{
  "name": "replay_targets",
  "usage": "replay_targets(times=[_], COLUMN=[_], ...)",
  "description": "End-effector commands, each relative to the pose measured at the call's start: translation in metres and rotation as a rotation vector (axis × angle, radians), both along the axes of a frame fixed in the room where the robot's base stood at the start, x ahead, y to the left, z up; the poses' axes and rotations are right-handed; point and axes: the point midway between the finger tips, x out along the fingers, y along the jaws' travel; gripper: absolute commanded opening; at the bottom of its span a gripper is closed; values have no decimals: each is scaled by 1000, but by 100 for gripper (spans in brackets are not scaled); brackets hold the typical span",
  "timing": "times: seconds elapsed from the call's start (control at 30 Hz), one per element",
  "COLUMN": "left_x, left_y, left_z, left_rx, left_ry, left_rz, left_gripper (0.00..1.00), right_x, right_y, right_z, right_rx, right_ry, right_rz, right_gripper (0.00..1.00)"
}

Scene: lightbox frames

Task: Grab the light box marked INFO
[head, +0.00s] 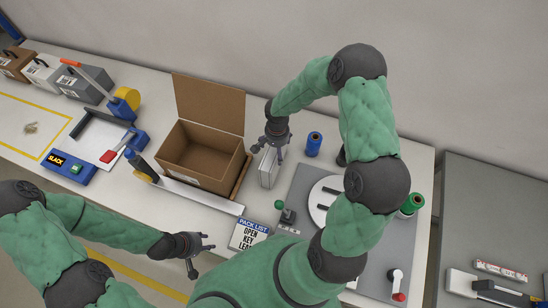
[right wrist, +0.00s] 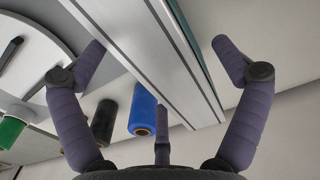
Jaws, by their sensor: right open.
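A thin pale grey box with silvery edges (head: 268,167) stands upright on the white table, right of the open cardboard box. No INFO lettering shows on the sides I see, so I cannot confirm its marking. My right gripper (head: 270,150) is at its top with fingers pointing down. In the right wrist view, the pale box (right wrist: 150,50) passes between the spread fingers of the right gripper (right wrist: 162,55), with visible gaps on both sides. My left gripper (head: 200,256) is open and empty near the table's front edge.
The open cardboard box (head: 201,155) stands left of the pale box. A blue roll (head: 313,144) stands close on the right. A grey board with a white disc (head: 323,196), a green-knobbed lever (head: 285,211) and a pack list sign (head: 249,236) are nearer.

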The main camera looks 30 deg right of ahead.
Motion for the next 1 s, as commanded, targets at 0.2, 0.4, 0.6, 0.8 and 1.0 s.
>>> replay_targets(times=[0.2,0.4,0.6,0.8,1.0], left_x=[0,0,0,0,0], left_y=[0,0,0,0,0], left_z=[0,0,0,0,6], left_rx=[0,0,0,0,0], left_ry=[0,0,0,0,0], left_rz=[0,0,0,0,0], left_gripper=[40,40,40,40,40], right_x=[0,0,1,1,2], right_y=[0,0,0,0,-1], right_z=[-3,-3,-2,-1,16], right_rx=[-1,-1,0,-1,-1], right_ry=[-1,-1,-3,-2,-5], right_rz=[-1,-1,-1,-1,-2], right_gripper=[97,58,10,10,10])
